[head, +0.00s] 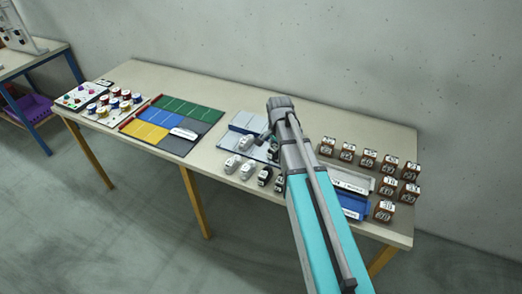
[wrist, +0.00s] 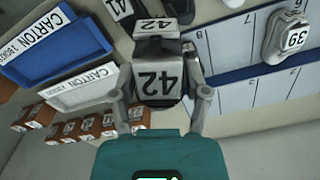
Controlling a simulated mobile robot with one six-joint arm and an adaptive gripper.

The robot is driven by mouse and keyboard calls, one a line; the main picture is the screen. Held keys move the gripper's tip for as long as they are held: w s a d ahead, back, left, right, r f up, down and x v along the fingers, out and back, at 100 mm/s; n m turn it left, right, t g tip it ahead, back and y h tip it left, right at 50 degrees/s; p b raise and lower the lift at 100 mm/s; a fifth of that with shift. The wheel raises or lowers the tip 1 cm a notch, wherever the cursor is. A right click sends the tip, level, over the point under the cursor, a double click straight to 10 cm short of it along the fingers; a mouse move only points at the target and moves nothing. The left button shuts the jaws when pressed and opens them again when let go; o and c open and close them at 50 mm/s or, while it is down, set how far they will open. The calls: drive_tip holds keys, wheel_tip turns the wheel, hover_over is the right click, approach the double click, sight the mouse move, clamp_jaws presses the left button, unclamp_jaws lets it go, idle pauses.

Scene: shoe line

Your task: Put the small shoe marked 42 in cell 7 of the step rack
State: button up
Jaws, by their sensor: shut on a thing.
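My gripper (wrist: 160,100) is shut on a small dark-and-white shoe (wrist: 158,80) with an upside-down 42 label, in the middle of the wrist view. Another 42 label shows just beyond it; I cannot tell whether it is on the same shoe. The step rack (wrist: 230,45), pale with blue edges and numbered cells, lies to the right of the gripper in that view. A cell there reads 7. A white shoe marked 39 (wrist: 293,40) sits on the rack. In the head view the rack (head: 243,119) is partly behind my arm, and the gripper is mostly hidden.
Several small shoes (head: 247,169) stand in front of the rack. A white carton tray (wrist: 85,90) and a blue one (wrist: 60,45) lie to the left in the wrist view. Brown numbered boxes (head: 368,158) fill the table's right end. A coloured board (head: 160,133) lies further left.

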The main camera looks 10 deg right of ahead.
drive_tip(key=shift+a+r+n+p, duration=0.45)
drive_tip(key=shift+r+n+p, duration=0.05)
drive_tip(key=shift+n, duration=0.3)
drive_tip(key=shift+a+r+n+p, duration=0.4)
drive_tip(key=shift+a+n, duration=0.15)
drive_tip(key=shift+n, duration=0.55)
drive_tip(key=shift+w, duration=0.1)
drive_tip(key=w+f+b, duration=0.3)
drive_tip(key=w, duration=0.1)
drive_tip(key=w+f+b, duration=0.3)
drive_tip(key=w, duration=0.1)
drive_tip(key=w+f+b, duration=0.3)
drive_tip(key=w, duration=0.2)
drive_tip(key=shift+a, duration=0.4)
drive_tip(key=shift+w+f, duration=0.1)
drive_tip(key=shift+f, duration=0.05)
